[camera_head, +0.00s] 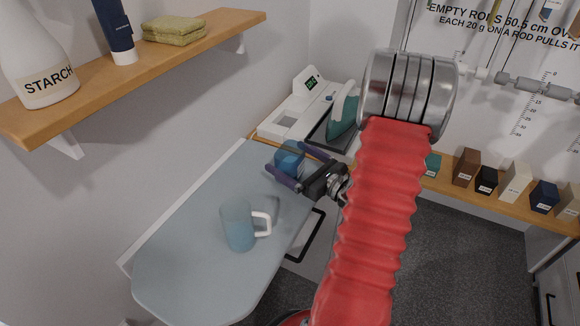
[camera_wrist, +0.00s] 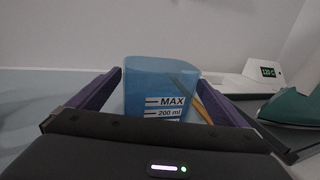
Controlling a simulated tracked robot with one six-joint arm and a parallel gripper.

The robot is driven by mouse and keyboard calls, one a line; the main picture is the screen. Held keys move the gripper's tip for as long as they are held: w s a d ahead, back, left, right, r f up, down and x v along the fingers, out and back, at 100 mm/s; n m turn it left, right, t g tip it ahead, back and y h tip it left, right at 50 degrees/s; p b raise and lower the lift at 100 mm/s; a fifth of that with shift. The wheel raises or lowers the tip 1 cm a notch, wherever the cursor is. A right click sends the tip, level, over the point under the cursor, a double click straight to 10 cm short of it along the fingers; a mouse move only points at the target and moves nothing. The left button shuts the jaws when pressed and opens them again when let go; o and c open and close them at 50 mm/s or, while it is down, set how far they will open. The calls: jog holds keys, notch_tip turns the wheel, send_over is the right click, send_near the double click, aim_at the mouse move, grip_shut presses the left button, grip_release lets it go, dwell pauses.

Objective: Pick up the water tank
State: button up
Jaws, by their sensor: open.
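The water tank (camera_head: 289,157) is a small translucent blue block at the far end of the pale blue ironing board (camera_head: 185,240). In the wrist view the tank (camera_wrist: 160,85) stands upright, with "MAX" and "200 ml" marks on its near face. My gripper (camera_head: 282,165) is open, with its two purple fingers on either side of the tank. In the wrist view a gap shows between the left finger and the tank; on the right I cannot tell whether they touch. The tank's lower part is hidden by my gripper body.
Behind the tank are a white station (camera_head: 300,105) with a green display and a teal iron (camera_head: 344,112). A wooden shelf (camera_head: 150,75) overhangs at left. Small boxes (camera_head: 487,180) line a right-hand shelf.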

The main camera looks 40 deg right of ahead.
aim_at(282, 153)
jog(key=shift+w+a, duration=0.15)
jog(key=shift+w, duration=1.45)
jog(key=shift+c, duration=0.5)
jog(key=c, duration=1.3)
jog(key=shift+r, duration=0.3)
jog(key=shift+c, duration=0.2)
notch_tip(282, 153, up, 9)
jog(key=shift+r, duration=0.2)
jog(key=shift+s, duration=0.15)
